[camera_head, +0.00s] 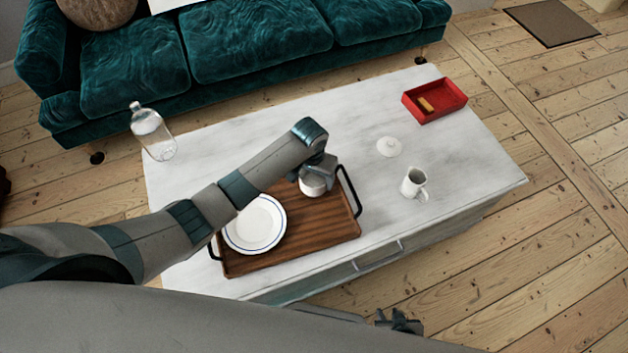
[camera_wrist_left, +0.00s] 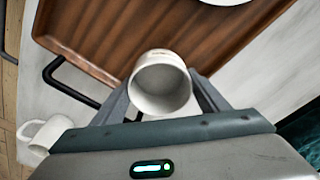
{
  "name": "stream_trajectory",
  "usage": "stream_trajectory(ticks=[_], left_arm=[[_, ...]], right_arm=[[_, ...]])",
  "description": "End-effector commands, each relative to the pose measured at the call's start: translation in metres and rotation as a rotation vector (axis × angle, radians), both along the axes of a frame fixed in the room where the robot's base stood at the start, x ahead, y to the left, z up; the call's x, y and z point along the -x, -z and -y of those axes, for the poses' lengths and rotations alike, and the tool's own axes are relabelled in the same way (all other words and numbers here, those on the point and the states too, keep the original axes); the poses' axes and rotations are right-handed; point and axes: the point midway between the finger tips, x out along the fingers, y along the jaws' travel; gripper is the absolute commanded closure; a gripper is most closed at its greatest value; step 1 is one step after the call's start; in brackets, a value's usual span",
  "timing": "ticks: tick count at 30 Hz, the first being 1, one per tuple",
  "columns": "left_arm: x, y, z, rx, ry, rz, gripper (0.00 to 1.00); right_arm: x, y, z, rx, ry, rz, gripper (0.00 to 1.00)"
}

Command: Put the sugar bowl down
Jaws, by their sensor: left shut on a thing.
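My left gripper (camera_head: 318,172) is shut on the white sugar bowl (camera_head: 312,186), at the far right part of the wooden tray (camera_head: 322,226). In the left wrist view the sugar bowl (camera_wrist_left: 160,80) sits between the two fingers, with its open mouth facing the camera and no lid on it. The tray's brown surface (camera_wrist_left: 135,40) shows behind it. I cannot tell whether the bowl touches the tray. A small white lid (camera_head: 389,147) lies on the marble table to the right. My right gripper (camera_head: 398,320) is low at the bottom, away from the table top; its jaws are unclear.
A white plate (camera_head: 256,224) lies on the tray's left half. A white jug (camera_head: 414,184) and a red box (camera_head: 434,100) stand on the table (camera_head: 350,130) to the right. A clear bottle (camera_head: 152,131) stands at the back left. A teal sofa (camera_head: 250,45) is behind.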

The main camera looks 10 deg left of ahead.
Motion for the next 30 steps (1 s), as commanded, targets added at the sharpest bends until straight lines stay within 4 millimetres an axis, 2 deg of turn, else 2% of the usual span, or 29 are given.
stream_trajectory(ticks=[3, 6, 18, 19, 21, 30], left_arm=[[0.000, 0.015, 0.000, 0.000, 0.000, -0.001, 0.58], [0.000, 0.020, 0.000, -0.001, -0.001, 0.000, 0.58], [0.000, 0.024, 0.000, 0.000, -0.001, 0.001, 0.58], [0.000, 0.024, 0.000, 0.000, -0.001, 0.001, 0.28], [0.000, 0.023, 0.000, 0.000, 0.000, 0.001, 0.14], [0.000, 0.023, 0.000, 0.000, 0.000, 0.001, 0.14]], right_arm=[[0.001, 0.001, 0.001, 0.001, 0.001, -0.003, 0.69], [0.001, 0.000, 0.002, 0.002, 0.003, -0.004, 0.69], [0.000, -0.001, 0.002, 0.002, 0.004, -0.004, 0.69], [0.000, 0.000, 0.003, 0.003, 0.003, -0.005, 0.69], [0.001, 0.000, 0.003, 0.003, 0.003, -0.007, 0.69], [0.004, 0.002, 0.003, 0.004, 0.003, -0.012, 0.69]])
